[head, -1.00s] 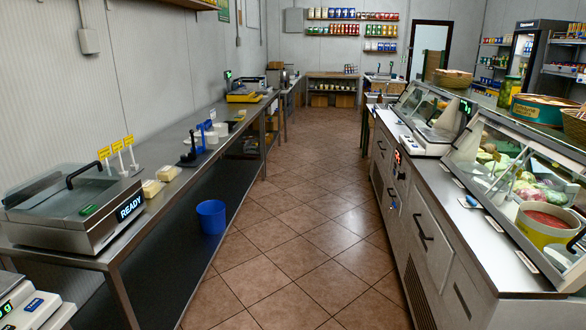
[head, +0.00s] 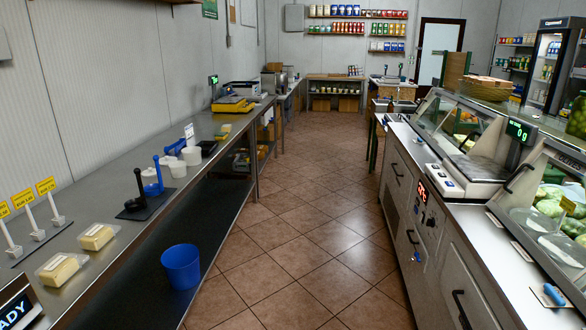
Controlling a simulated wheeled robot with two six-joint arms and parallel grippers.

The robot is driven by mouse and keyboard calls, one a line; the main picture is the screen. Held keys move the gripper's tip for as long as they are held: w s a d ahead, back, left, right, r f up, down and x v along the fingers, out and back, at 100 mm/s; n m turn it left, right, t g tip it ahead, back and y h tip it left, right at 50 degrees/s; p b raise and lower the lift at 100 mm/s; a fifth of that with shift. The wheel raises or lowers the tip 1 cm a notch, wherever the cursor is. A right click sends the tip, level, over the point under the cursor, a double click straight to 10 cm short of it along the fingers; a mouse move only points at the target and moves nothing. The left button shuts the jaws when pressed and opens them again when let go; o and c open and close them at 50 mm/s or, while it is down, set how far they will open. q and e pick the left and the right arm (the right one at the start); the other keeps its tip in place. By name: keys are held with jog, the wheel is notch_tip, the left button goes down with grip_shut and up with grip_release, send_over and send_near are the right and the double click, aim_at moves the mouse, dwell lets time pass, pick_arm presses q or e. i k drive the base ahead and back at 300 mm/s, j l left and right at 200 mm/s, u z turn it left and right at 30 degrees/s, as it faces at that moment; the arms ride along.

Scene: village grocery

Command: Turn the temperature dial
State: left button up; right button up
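A control panel with a red lit number display (head: 422,191) is on the front of the right-hand counter. Small round knobs (head: 430,222) sit on the panel below and right of the display. They are too small to tell which one is the temperature dial or how it is set. Neither of my grippers shows in the head view.
A tiled aisle (head: 300,200) runs clear between the steel bench (head: 215,150) on the left and the counter (head: 455,240) on the right. A blue bucket (head: 182,267) stands on the bench's lower shelf. Drawer handles (head: 461,309) stick out from the counter front.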

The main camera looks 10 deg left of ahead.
aim_at(430, 222)
jog(key=i+u, duration=0.1)
jog(key=i, duration=0.75)
jog(key=i+l+u, duration=0.1)
jog(key=i, duration=0.75)
jog(key=i+l+u, duration=0.25)
jog(key=i+u, duration=0.15)
jog(key=i, duration=0.15)
jog(key=i+l+u, duration=0.85)
jog(key=i+z, duration=0.1)
jog(key=z, duration=3.1)
